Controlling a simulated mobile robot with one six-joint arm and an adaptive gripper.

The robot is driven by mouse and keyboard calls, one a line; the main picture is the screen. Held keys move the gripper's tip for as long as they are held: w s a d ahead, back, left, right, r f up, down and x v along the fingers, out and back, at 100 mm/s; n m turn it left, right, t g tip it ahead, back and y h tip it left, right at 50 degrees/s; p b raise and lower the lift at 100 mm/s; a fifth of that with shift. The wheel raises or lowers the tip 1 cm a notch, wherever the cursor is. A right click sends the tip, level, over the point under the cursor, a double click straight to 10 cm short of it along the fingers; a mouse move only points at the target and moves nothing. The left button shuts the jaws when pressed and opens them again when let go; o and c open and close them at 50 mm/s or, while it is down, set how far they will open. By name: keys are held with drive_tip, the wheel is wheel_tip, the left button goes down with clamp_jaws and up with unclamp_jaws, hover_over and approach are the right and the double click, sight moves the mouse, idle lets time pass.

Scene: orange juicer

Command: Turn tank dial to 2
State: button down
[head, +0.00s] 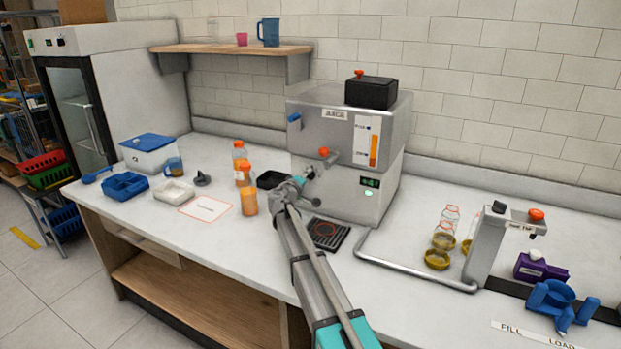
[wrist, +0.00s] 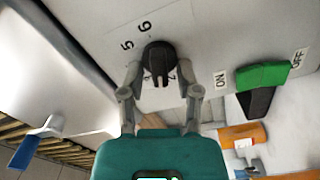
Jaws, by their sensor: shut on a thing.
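The juicer (head: 342,190) is a grey and white machine against the wall, with a "JUICE" label and a lit green display. My gripper (head: 308,186) is at its lower front left, and the arm hides part of that face. In the wrist view, my gripper (wrist: 158,74) is shut on a black dial (wrist: 159,58), one finger on each side. Printed digits, apparently 5 and 6 or 9, show up and left of the dial. Another mark beside it is partly covered. I cannot tell which number the dial points to.
A green rocker switch (wrist: 262,76) between ON and OFF labels is close right of the gripper. Orange bottles (head: 249,201) and a black drip grate (head: 326,234) are near the arm. A metal rail (head: 415,271) and tap stand (head: 487,245) are to the right.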

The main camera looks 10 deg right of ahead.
drive_tip(key=shift+s+f+n, duration=0.1)
drive_tip(key=shift+f+n, duration=0.05)
drive_tip(key=shift+n, duration=1.85)
drive_tip(key=c, duration=0.7)
unclamp_jaws()
drive_tip(key=shift+a, duration=0.1)
drive_tip(key=shift+o, duration=0.2)
drive_tip(key=v, duration=1.2)
